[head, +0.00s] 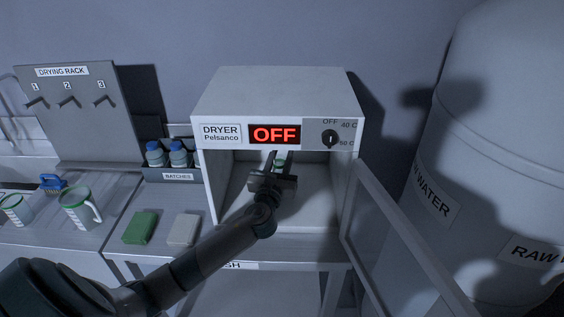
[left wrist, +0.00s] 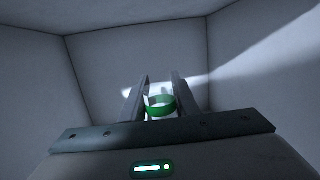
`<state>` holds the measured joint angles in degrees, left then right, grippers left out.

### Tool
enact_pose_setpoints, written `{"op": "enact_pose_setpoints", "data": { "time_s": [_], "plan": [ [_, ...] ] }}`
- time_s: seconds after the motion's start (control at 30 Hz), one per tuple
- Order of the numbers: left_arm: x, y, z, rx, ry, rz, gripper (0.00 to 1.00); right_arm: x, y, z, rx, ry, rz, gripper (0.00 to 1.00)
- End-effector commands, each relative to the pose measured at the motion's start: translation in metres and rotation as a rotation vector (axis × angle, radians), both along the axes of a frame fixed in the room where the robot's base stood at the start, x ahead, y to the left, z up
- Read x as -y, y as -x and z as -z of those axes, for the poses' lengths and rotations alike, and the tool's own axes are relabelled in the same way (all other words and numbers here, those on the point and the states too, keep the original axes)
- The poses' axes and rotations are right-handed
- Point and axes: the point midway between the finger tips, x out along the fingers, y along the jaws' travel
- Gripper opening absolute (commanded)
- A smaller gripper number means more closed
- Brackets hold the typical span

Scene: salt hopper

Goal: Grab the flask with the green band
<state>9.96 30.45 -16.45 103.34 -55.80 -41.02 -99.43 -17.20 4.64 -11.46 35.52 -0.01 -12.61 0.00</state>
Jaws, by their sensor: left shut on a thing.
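The flask with the green band (left wrist: 161,105) is between the two fingers of my left gripper (left wrist: 160,98) in the left wrist view. The gripper is shut on it. The flask is pale with a green ring around it, and much of its body is hidden by the gripper. In the head view my left gripper (head: 273,170) reaches into the open dryer (head: 275,100), and only a small pale and green part of the flask (head: 280,161) shows between the fingers. I cannot tell whether the flask touches the dryer floor. My right gripper is not in view.
The dryer's display (head: 274,134) reads OFF, and its glass door (head: 395,240) stands open at the right. A batches bin (head: 178,177) with blue-capped bottles, a green block (head: 140,228), a pale block (head: 184,230) and a green-rimmed jug (head: 80,207) stand left. A raw water tank (head: 500,130) is right.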

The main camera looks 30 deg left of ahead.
Motion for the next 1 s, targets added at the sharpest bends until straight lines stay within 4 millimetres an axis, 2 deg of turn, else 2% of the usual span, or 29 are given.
{"op": "enact_pose_setpoints", "data": {
  "time_s": [0.07,0.4,0.6,0.8,1.0],
  "plan": [
    [0.002,0.000,-0.014,0.005,-0.002,0.003,0.00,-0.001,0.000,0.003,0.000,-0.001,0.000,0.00],
    [0.070,-0.003,-0.051,0.005,0.003,0.004,0.00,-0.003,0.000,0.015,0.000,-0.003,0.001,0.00],
    [0.100,-0.003,-0.069,0.003,0.001,0.002,0.00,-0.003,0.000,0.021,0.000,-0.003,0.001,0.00],
    [0.114,-0.004,-0.079,0.001,0.000,0.001,0.00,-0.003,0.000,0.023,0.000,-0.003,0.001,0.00],
    [0.117,-0.004,-0.080,-0.001,-0.002,0.000,0.00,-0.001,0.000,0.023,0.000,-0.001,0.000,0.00]
  ]
}}
